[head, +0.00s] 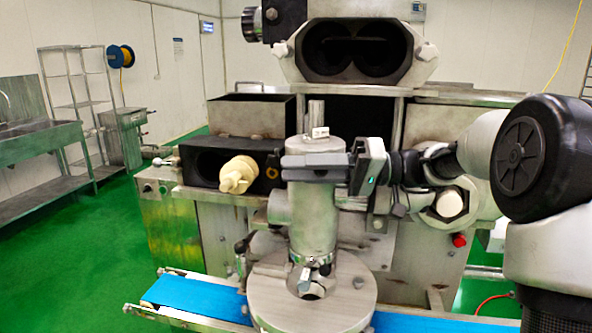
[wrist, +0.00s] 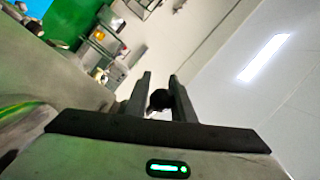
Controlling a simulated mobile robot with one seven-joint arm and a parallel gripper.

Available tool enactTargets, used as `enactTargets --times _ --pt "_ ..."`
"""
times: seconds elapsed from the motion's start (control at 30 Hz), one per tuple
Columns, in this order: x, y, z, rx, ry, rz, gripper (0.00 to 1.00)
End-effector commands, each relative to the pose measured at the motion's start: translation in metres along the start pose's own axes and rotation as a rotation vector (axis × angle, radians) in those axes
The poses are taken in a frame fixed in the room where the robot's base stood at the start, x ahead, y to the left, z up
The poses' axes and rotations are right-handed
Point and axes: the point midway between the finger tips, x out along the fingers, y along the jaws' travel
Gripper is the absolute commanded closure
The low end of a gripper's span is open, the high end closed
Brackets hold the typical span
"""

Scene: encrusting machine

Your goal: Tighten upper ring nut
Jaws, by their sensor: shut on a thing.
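The machine's upright metal cylinder (head: 312,220) stands in the middle of the head view. My gripper (head: 288,165) comes in from the right, its fingers lying level across the cylinder's upper part. In the wrist view my gripper (wrist: 161,78) is closed around a dark round knob (wrist: 159,99) between its fingers. I cannot tell whether this knob belongs to the upper ring nut. The ring nut itself is not clearly visible; my fingers cover the cylinder there. A short metal stub (head: 316,112) and a small light fitting (head: 319,132) show above my gripper.
A round metal base (head: 270,305) and blue conveyor belt (head: 200,297) lie below. A cream nozzle (head: 238,174) juts out left of the cylinder. The hopper with two round openings (head: 357,50) is above. Open green floor (head: 85,245) is at left.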

Motion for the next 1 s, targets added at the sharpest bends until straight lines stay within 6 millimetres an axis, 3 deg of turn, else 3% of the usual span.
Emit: enactTargets --times 0.43,0.47,0.5,0.87,1.0 --pt "-0.001 -0.003 -0.003 -0.010 -0.003 -0.007 1.00" --pt "-0.001 -0.003 -0.003 -0.010 -0.003 -0.007 0.74" --pt "-0.001 -0.003 -0.003 -0.010 -0.003 -0.007 0.70" --pt "-0.002 -0.001 -0.001 -0.003 -0.005 -0.006 0.70" --pt "-0.015 0.000 -0.002 -0.003 -0.004 -0.005 0.70"
